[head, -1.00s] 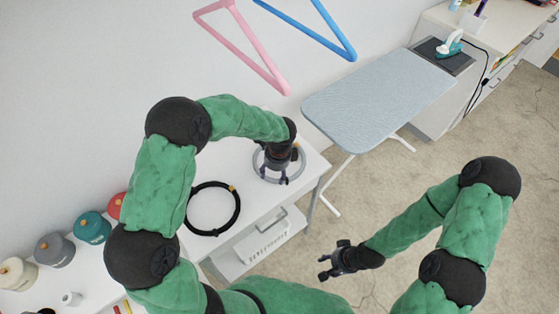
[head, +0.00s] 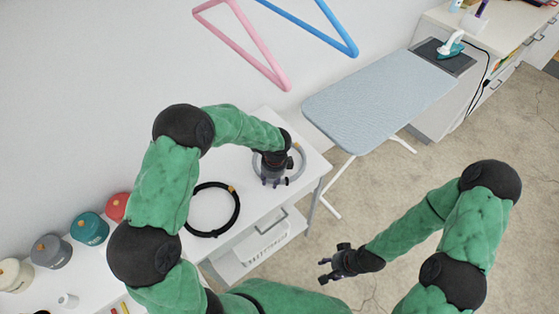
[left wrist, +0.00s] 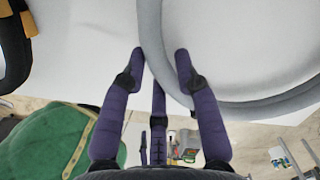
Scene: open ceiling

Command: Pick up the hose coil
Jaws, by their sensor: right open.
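A grey ring-shaped coil (head: 299,160), which looks like the hose coil, lies on the white table (head: 262,121). My left gripper (head: 274,184) is over the coil's left side, pointing down. In the left wrist view, the grey tube (left wrist: 151,38) passes between the two purple fingers (left wrist: 160,58), which stand apart with a gap around it. Whether a finger touches the tube I cannot tell. The gripper hides part of the coil in the head view. My right gripper (head: 324,272) is open and empty above the floor.
A black coil (head: 238,212) with a yellow-brown band lies left of the grey one. Several canisters (head: 90,229) stand further left. An ironing board (head: 375,100) is to the right. Pink (head: 265,60) and blue (head: 325,25) triangular frames are near the wall.

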